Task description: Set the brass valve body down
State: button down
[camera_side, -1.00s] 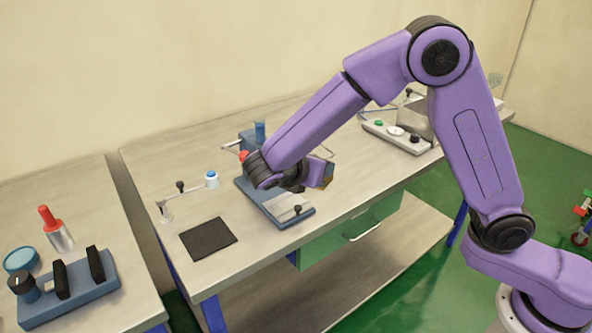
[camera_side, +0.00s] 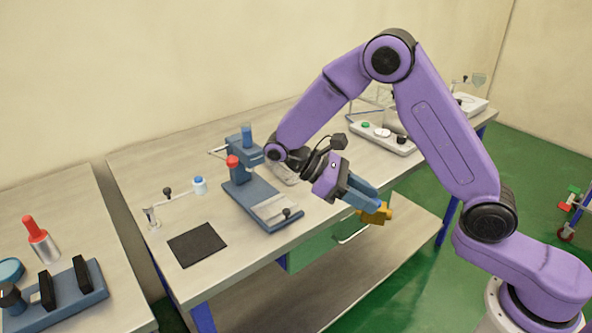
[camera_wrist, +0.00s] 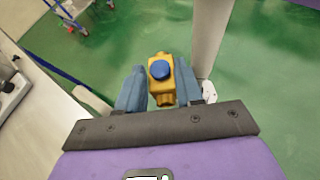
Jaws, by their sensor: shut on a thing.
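The brass valve body (camera_side: 376,214) is yellow and sits between the fingertips of my gripper (camera_side: 368,203). In the wrist view the valve body (camera_wrist: 163,98) shows a round blue cap on the face toward the camera. My gripper (camera_wrist: 160,92) is shut on it, with one blue-grey finger on each side. The gripper points outward and down, past the front edge of the main bench, with green floor behind it. The valve body hangs in the air and touches no surface that I can see.
The bench (camera_side: 150,275) holds a black mat (camera_side: 198,244) and a blue press-like fixture (camera_side: 262,203) with a red knob. A tray with buttons (camera_side: 383,137) stands at the back right. A second bench at left carries a blue clamp block (camera_side: 75,292).

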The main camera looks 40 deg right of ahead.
jog(key=m+y, duration=0.1)
jog(key=m+g+y, duration=0.1)
jog(key=m+y, duration=0.1)
jog(key=m+g+y, duration=0.1)
jog(key=m, duration=0.1)
jog(key=shift+f+y, duration=0.3)
jog(key=shift+y, duration=0.1)
jog(key=w+d+r+m+t+y, duration=0.3)
jog(key=w+d+m+t+y, duration=0.35)
jog(key=m, duration=0.65)
jog(key=w+d+r+m+t+y, duration=0.3)
jog(key=w+m+t+y, duration=0.5)
jog(key=w+m+t, duration=0.4)
jog(key=w+f, duration=0.3)
jog(key=w, duration=0.1)
jog(key=w+f+g, duration=0.1)
jog(key=w+f, duration=0.2)
jog(key=w, duration=0.1)
jog(key=w+f+g, duration=0.1)
jog(key=w+f, duration=0.2)
jog(key=w, duration=0.1)
jog(key=shift+w+d+f+m+g, duration=0.2)
jog(key=shift+d+f+m+g, duration=0.1)
jog(key=shift+f, duration=0.1)
jog(key=shift+w+f, duration=0.1)
jog(key=shift+f, duration=1.45)
jog(key=shift+f, duration=0.15)
